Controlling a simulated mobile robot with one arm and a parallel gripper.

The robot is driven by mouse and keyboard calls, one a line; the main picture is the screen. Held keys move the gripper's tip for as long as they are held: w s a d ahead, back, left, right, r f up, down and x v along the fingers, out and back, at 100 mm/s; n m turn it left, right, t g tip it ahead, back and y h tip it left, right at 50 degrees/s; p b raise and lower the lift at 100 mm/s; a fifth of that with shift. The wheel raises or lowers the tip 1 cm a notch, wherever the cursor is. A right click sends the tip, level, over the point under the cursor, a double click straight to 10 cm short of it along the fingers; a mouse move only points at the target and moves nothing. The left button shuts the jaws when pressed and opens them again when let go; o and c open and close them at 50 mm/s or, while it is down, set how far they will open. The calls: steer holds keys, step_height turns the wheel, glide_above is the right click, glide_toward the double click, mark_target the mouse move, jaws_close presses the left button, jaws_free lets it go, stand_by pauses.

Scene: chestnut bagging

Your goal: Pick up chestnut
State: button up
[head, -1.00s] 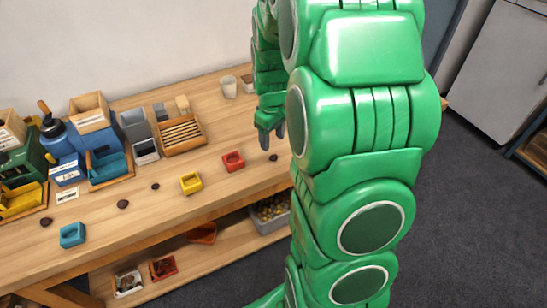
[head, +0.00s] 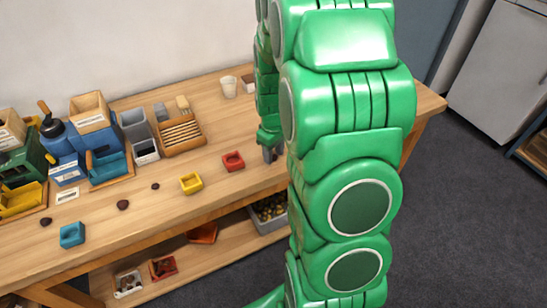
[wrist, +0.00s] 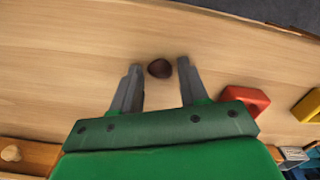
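A dark brown chestnut (wrist: 160,68) lies on the wooden table (wrist: 60,70). The fingers are apart, with a gap on both sides of the chestnut. In the head view my gripper (head: 271,155) is low over the table, right of the red block, and that chestnut shows only partly beside my arm, if at all. Other chestnuts lie further left: one (head: 123,205) between the blue and yellow blocks, a smaller one (head: 155,186), and one (head: 46,221) at far left.
A red block (head: 233,161) stands close to my gripper. A yellow block (head: 191,183) and a blue block (head: 72,234) stand along the front. Bins, a slatted wooden tray (head: 181,134) and a cup (head: 229,87) stand at the back. A grey crate (head: 268,222) is on the lower shelf.

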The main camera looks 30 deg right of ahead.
jaws_close()
